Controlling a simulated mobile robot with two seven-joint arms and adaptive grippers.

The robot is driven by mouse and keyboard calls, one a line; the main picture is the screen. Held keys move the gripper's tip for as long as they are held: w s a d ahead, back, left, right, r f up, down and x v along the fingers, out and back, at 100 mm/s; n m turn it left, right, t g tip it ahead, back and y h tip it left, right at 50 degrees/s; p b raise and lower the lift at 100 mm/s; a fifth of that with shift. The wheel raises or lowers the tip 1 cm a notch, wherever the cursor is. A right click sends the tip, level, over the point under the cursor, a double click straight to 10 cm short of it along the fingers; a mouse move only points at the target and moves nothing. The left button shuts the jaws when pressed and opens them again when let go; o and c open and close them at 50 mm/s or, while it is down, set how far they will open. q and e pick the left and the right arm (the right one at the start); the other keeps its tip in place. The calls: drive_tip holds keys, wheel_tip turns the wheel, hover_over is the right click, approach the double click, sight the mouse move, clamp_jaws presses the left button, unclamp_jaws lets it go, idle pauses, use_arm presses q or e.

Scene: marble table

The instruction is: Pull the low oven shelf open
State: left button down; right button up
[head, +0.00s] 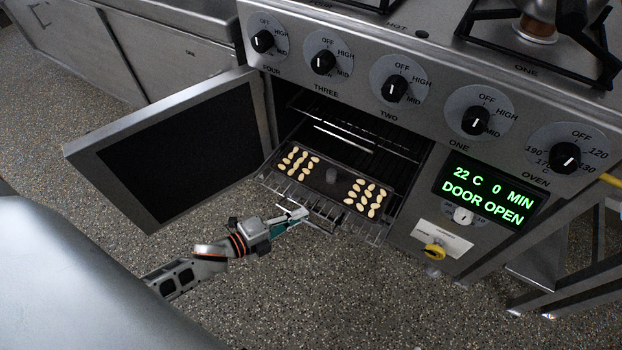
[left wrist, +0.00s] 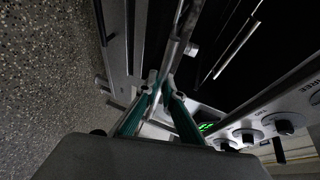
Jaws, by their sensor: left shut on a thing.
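The oven door (head: 165,150) hangs open to the left. The low oven shelf (head: 368,236), a wire rack, sticks partly out of the oven opening. A dark tray (head: 331,192) with two groups of pale oval pieces lies on it. My left gripper (head: 299,213) is at the shelf's front edge, shut on its front bar. In the left wrist view, the green fingers (left wrist: 160,90) close around a metal bar (left wrist: 176,50). The shelf's rear part is hidden inside the oven. My right gripper is not in view.
Another wire rack (head: 350,140) sits higher inside the oven. The control panel with knobs (head: 396,89) is above, and a green display (head: 486,194) reads "DOOR OPEN". The speckled floor (head: 330,300) before the oven is clear.

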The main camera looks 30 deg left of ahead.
use_arm(q)
drive_tip(key=s, duration=1.2)
drive_tip(key=shift+a, duration=0.25)
drive_tip(key=c, duration=2.2)
unclamp_jaws()
drive_tip(key=shift+s, duration=0.1)
drive_tip(key=shift+o, duration=0.2)
drive_tip(key=v, duration=1.2)
